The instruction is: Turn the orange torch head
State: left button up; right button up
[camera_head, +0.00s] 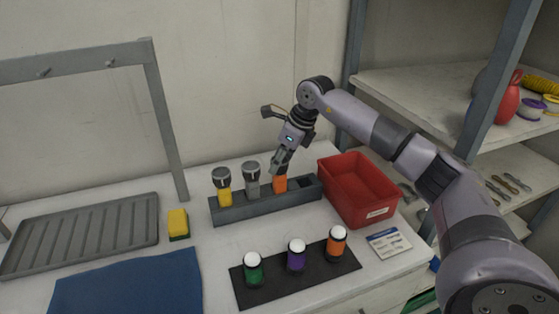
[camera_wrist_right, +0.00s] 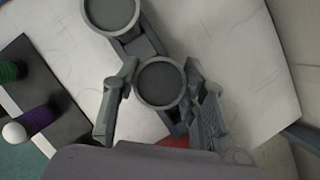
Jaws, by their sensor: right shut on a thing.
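The orange torch (camera_head: 280,184) stands upright in the right part of a grey holder (camera_head: 240,211). My right gripper (camera_head: 281,163) comes down from above and is shut on its head, which it mostly hides in the head view. In the right wrist view the round, dark-faced torch head (camera_wrist_right: 160,84) sits between the two fingers of the gripper (camera_wrist_right: 159,80). A yellow torch (camera_head: 223,192) and a grey torch (camera_head: 252,186) stand in the same holder to the left. My left gripper is not in view.
A red bin (camera_head: 357,205) stands close to the right of the holder. In front, a black mat (camera_head: 272,288) bears green, purple and orange white-topped items. A yellow sponge (camera_head: 178,222), a grey ribbed tray (camera_head: 100,238) and a blue cloth (camera_head: 135,285) lie left.

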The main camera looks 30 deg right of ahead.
jog(key=shift+n, duration=0.8)
dwell(0.6)
jog(key=o, duration=0.9)
jog(key=v, duration=1.2)
jog(key=shift+w+d, duration=0.15)
jog(key=shift+w, duration=0.05)
jog(key=shift+o, duration=0.4)
jog(key=shift+r, duration=0.1)
